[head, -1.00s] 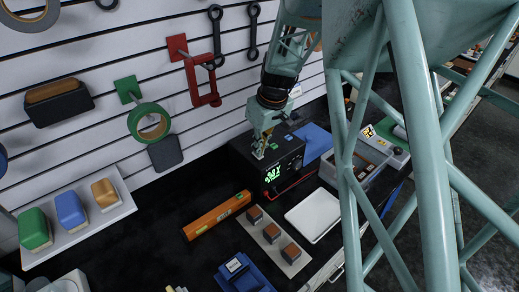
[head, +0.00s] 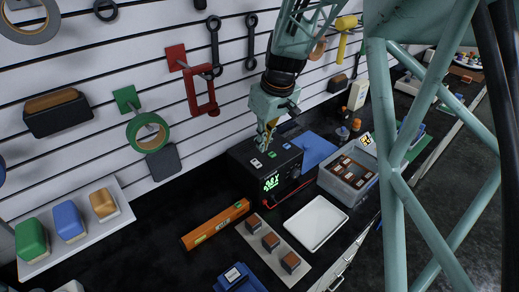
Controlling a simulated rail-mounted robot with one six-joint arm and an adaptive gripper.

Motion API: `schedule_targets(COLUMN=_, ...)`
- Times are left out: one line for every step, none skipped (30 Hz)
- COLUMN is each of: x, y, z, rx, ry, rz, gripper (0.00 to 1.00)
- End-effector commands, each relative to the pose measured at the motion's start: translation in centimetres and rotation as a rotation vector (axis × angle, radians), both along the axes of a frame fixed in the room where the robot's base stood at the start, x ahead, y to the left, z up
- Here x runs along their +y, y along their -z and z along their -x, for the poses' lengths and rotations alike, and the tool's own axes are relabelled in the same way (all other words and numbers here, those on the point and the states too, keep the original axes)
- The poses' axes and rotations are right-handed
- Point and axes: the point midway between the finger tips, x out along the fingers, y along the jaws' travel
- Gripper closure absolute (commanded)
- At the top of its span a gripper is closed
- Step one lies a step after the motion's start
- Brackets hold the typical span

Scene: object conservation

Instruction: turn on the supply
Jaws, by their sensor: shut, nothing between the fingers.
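The supply is a black box (head: 247,158) on the dark bench against the slatted wall. Its front face carries a lit green display (head: 271,183) with a dark knob beside it. On its top are a whitish switch (head: 257,164), a green one (head: 272,155) and a pale blue one (head: 286,146). My gripper (head: 262,150) is shut and empty, pointing down over the top of the box, close to the switches. I cannot tell whether its tips touch the box.
An orange level (head: 215,226) lies left of the supply. A plate with brown blocks (head: 252,241) and a white tray (head: 316,223) lie in front. A grey bin (head: 333,180) stands to the right. Tools hang on the wall behind, including a red clamp (head: 187,75).

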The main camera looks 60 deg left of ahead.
Motion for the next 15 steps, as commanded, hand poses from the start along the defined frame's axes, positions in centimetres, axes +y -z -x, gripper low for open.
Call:
schedule_targets(x=-0.3, y=-0.6, z=-0.1, rx=-0.001, ry=0.0, rz=-0.001, gripper=1.0)
schedule_targets(x=-0.4, y=-0.9, z=-0.1, rx=-0.001, ry=0.0, rz=-0.001, gripper=1.0)
schedule_targets(x=-0.6, y=-1.3, z=-0.2, rx=-0.001, ry=0.0, rz=-0.001, gripper=1.0)
schedule_targets(x=-0.8, y=-1.6, z=-0.2, rx=0.0, ry=0.0, rz=-0.002, gripper=1.0)
schedule_targets(x=-0.9, y=-2.0, z=-0.3, rx=0.0, ry=0.0, rz=-0.002, gripper=1.0)
schedule_targets(x=-1.1, y=-2.4, z=-0.3, rx=0.0, ry=0.0, rz=-0.002, gripper=1.0)
schedule_targets(x=-1.3, y=-2.6, z=-0.3, rx=-0.001, ry=0.0, rz=-0.001, gripper=1.0)
schedule_targets(x=-1.4, y=-2.9, z=-0.4, rx=0.0, ry=0.0, rz=-0.001, gripper=1.0)
schedule_targets(x=-1.6, y=-3.2, z=-0.4, rx=0.0, ry=0.0, rz=-0.001, gripper=1.0)
schedule_targets(x=-1.7, y=-3.5, z=-0.5, rx=-0.001, ry=0.0, rz=-0.001, gripper=1.0)
schedule_targets(x=-1.8, y=-3.7, z=-0.5, rx=-0.001, ry=0.0, rz=-0.001, gripper=1.0)
schedule_targets(x=-1.9, y=-4.0, z=-0.5, rx=-0.001, ry=0.0, rz=-0.001, gripper=1.0)
schedule_targets(x=-2.0, y=-4.2, z=-0.6, rx=-0.001, ry=0.0, rz=-0.001, gripper=1.0)
schedule_targets(x=-2.1, y=-4.3, z=-0.6, rx=-0.001, ry=0.0, rz=-0.001, gripper=1.0)
schedule_targets(x=-2.2, y=-4.5, z=-0.6, rx=-0.001, ry=0.0, rz=-0.001, gripper=1.0)
